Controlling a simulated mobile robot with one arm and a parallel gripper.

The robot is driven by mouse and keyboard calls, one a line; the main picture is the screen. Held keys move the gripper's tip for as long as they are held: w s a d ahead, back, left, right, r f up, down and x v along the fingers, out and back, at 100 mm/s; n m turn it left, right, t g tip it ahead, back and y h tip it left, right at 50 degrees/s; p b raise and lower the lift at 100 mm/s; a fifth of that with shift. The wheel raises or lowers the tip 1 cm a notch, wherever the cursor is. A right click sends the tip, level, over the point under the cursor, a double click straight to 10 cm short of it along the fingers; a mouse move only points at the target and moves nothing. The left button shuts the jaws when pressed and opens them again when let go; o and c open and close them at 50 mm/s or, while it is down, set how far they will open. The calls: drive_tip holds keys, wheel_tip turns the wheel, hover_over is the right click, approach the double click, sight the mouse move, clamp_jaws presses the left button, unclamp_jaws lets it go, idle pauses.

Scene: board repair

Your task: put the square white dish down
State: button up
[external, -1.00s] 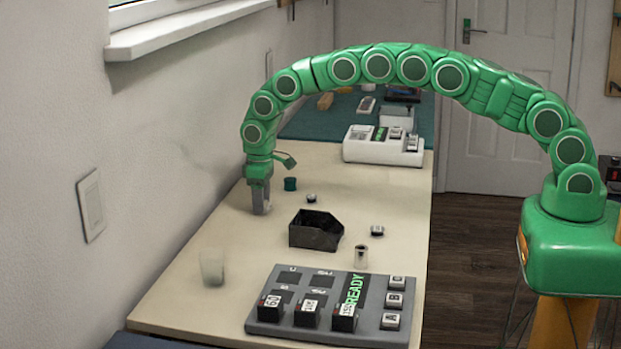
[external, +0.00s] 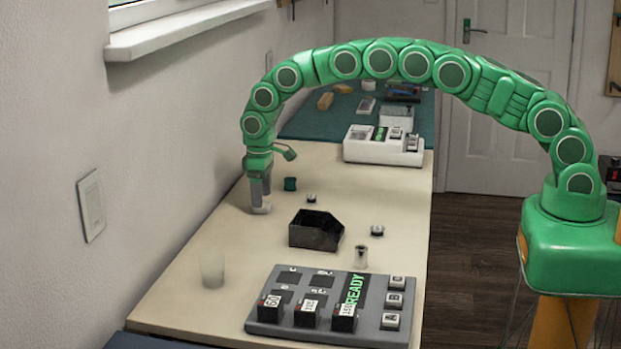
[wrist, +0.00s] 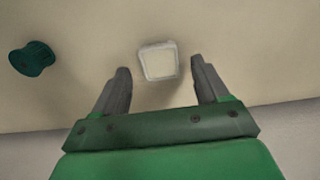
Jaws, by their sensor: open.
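The square white dish (wrist: 158,61) lies on the table in the wrist view, just beyond and between my fingertips, with bare table around it. In the external view the dish (external: 262,209) shows as a small pale shape at the foot of my gripper, partly hidden by the fingers. My gripper (external: 260,190) points down above the table near the wall. In the wrist view my gripper (wrist: 160,75) is open, its two grey fingers apart, and neither touches the dish.
A dark green spool (wrist: 33,58) stands nearby; it also shows in the external view (external: 290,184). A black angular bin (external: 315,230), a translucent cup (external: 212,270) and a grey board with a READY display (external: 375,325) are nearer the camera. A white device (external: 382,148) stands behind.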

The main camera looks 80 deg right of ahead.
wheel_tip(320, 180, up, 10)
drive_tip(key=s+a+r, duration=0.4)
drive_tip(key=s+r, duration=0.9)
drive_tip(key=s+a+r+g, duration=0.1)
drive_tip(key=s+r, duration=0.2)
drive_tip(key=s, duration=0.5)
drive_tip(key=s+a+r, duration=0.2)
drive_tip(key=s+r, duration=0.2)
drive_tip(key=s, duration=0.3)
drive_tip(key=s+a+f, duration=0.1)
drive_tip(key=s+a, duration=0.2)
drive_tip(key=s, duration=3.2)
drive_tip(key=shift+g, duration=0.4)
